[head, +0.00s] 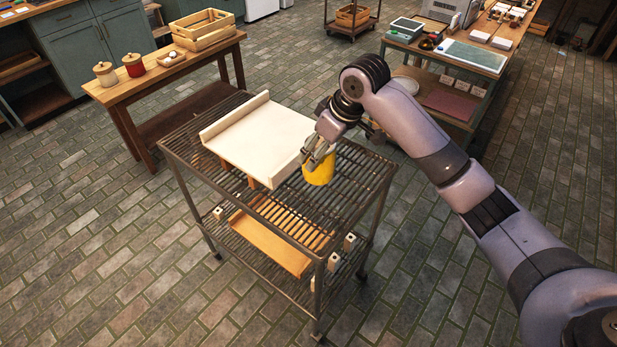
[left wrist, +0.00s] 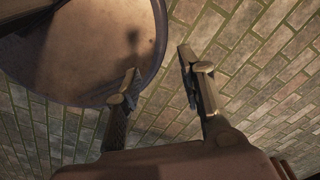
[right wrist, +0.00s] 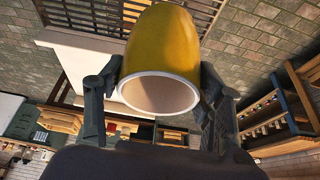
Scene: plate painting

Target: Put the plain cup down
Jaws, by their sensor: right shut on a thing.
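The plain cup (head: 319,170) is yellow with a pale inside. My right gripper (head: 317,157) is shut on it at the right edge of the cream board on the slatted cart. In the right wrist view the cup (right wrist: 163,55) sits between both fingers (right wrist: 158,95), its pale mouth facing the camera. I cannot tell whether its base touches the cart's slats. My left gripper (left wrist: 166,85) shows only in the left wrist view, with its fingers apart and nothing between them, above the brick floor.
The slatted metal cart (head: 352,195) holds a cream board with raised edges (head: 258,138); bare slats lie to its right and front. A lower shelf carries a wooden tray (head: 268,243). A wooden table (head: 150,88) with jars and a crate stands behind left, another worktable (head: 455,58) behind right.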

